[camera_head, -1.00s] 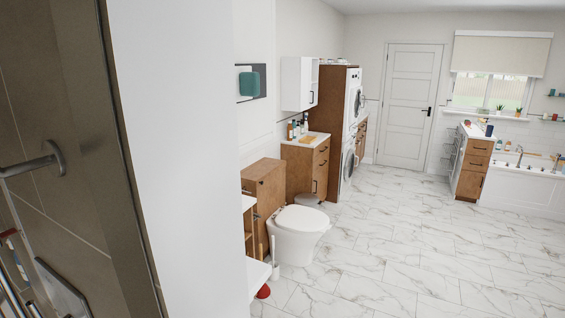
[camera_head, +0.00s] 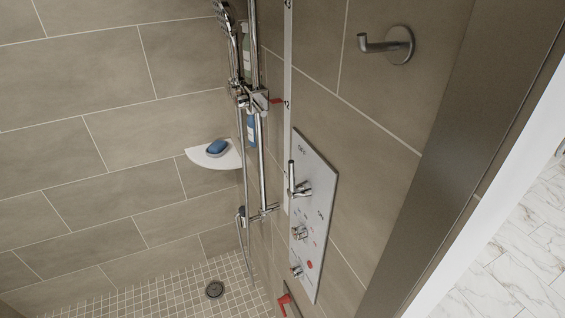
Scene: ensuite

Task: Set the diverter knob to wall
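A light control panel (camera_head: 318,205) is fixed to the tiled shower wall right of centre. It carries an upright chrome lever (camera_head: 293,180) near its top, with small "OFF" lettering above. Below are a middle chrome knob (camera_head: 299,232) and a lower chrome knob (camera_head: 296,271), each with small marks beside it. A red dot (camera_head: 309,264) is near the lower knob. The marks are too small to read, so I cannot tell which knob is the diverter or where it points. Neither gripper is in view.
A chrome shower rail (camera_head: 257,150) with hand shower (camera_head: 226,22) and hose stands left of the panel. A corner shelf (camera_head: 215,156) holds a blue item (camera_head: 217,146). A metal hook (camera_head: 385,44) projects above right. The shower floor (camera_head: 150,300) looks clear around its drain (camera_head: 214,289).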

